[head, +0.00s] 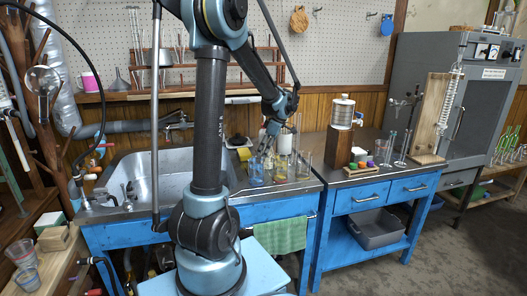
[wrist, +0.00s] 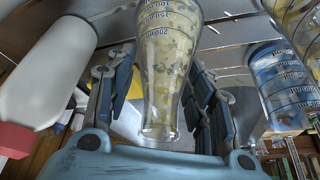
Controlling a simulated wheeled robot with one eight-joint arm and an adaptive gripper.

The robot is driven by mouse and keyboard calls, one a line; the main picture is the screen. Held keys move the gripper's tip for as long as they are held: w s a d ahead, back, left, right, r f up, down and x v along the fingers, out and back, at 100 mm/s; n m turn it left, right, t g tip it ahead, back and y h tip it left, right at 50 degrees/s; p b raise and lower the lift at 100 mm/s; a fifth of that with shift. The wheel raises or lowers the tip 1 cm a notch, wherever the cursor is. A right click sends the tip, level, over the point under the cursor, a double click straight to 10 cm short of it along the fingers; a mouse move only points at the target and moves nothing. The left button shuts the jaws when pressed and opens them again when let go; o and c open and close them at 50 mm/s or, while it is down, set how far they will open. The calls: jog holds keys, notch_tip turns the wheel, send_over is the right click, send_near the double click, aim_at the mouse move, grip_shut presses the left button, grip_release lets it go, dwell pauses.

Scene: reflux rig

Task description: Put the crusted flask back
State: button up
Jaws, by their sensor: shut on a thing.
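The crusted flask (wrist: 165,75) is clear glass with dark volume marks and yellowish crust inside. In the wrist view it is between the two fingers of my gripper (wrist: 160,90), which are shut on it at its narrow part. In the head view my gripper (head: 268,140) is low over the glassware on the counter right of the sink. The flask is hard to pick out there, among the other glass.
A white bottle with a red cap (wrist: 55,70) is close on the left in the wrist view. A blue-tinted beaker (wrist: 283,85) and another crusted glass vessel (wrist: 300,22) are close on the right. The sink (head: 150,178) is left of the glassware; a wooden block stand (head: 340,147) is right.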

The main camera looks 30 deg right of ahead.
jog(key=o, duration=1.3)
jog(key=v, duration=1.2)
jog(key=shift+a, duration=0.1)
jog(key=a+f+m+g+h, duration=0.15)
jog(key=a+m, duration=0.25)
jog(key=a, duration=2.3)
jog(key=s+a+f+m, duration=0.1)
jog(key=s+a+f, duration=0.3)
jog(key=a, duration=0.1)
jog(key=s+a+f+m+h, duration=0.1)
jog(key=s+a+f, duration=0.4)
jog(key=a, duration=0.1)
jog(key=s+a+f+m, duration=0.2)
jog(key=s+a+f, duration=0.2)
jog(key=s+a, duration=0.1)
jog(key=shift+a+f+t+h, duration=0.25)
jog(key=shift+a+f, duration=0.15)
jog(key=shift+a, duration=0.1)
